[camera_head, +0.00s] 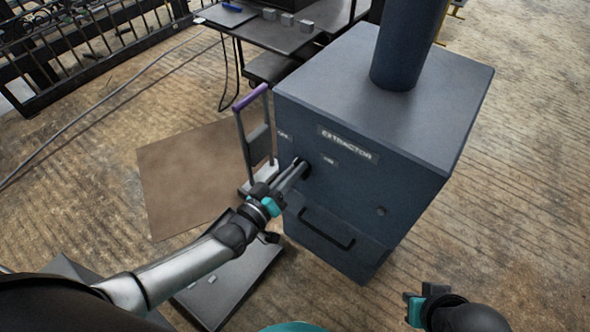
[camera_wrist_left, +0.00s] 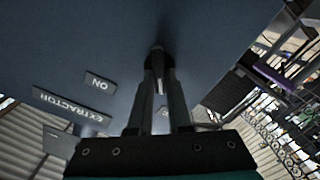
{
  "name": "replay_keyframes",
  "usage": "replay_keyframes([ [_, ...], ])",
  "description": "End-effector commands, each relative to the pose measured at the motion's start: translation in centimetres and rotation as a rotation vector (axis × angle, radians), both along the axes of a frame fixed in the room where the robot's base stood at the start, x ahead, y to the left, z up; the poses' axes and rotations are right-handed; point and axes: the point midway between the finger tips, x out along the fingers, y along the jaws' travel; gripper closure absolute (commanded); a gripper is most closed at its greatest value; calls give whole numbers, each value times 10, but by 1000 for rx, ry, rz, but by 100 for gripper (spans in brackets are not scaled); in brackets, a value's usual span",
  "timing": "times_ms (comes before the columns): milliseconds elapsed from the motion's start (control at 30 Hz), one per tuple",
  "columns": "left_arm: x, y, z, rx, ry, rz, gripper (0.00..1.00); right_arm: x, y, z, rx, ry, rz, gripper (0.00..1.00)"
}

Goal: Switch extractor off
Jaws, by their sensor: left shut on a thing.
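The extractor (camera_head: 400,170) is a dark blue box with a thick pipe on top and a nameplate (camera_head: 347,142) on its front. A dark round switch knob (camera_head: 305,168) sits on the front, left of and below the nameplate; it also shows in the left wrist view (camera_wrist_left: 157,50). My left gripper (camera_head: 301,168) reaches to the knob, and its fingers (camera_wrist_left: 160,72) are shut on it. An ON label (camera_wrist_left: 99,84) shows beside the knob. Another label is partly hidden behind the fingers. My right gripper (camera_head: 414,308) is low at the right, away from the extractor; its jaws are unclear.
A drawer handle (camera_head: 327,229) is below the knob. A hand truck with a purple handle (camera_head: 250,97) stands close left of the extractor. A brown mat (camera_head: 185,180) lies on the floor. A dark table (camera_head: 285,38) with small blocks is behind. Floor at the right is clear.

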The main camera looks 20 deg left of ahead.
Motion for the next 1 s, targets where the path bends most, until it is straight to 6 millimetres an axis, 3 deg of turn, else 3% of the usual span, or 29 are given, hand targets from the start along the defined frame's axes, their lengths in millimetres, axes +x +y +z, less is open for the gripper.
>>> replay_keyframes([
  [767, 0, 1, -2, -98, 39, -1, 100, 1, 0, 4, 2, -8, -1, 100],
  [800, 0, 1, -2, -98, 39, -1, 80, 0, 0, 4, 2, -8, -1, 100],
  [1000, 0, 1, -1, -96, 37, 0, 57, 0, 0, 4, 2, -7, -1, 100],
])
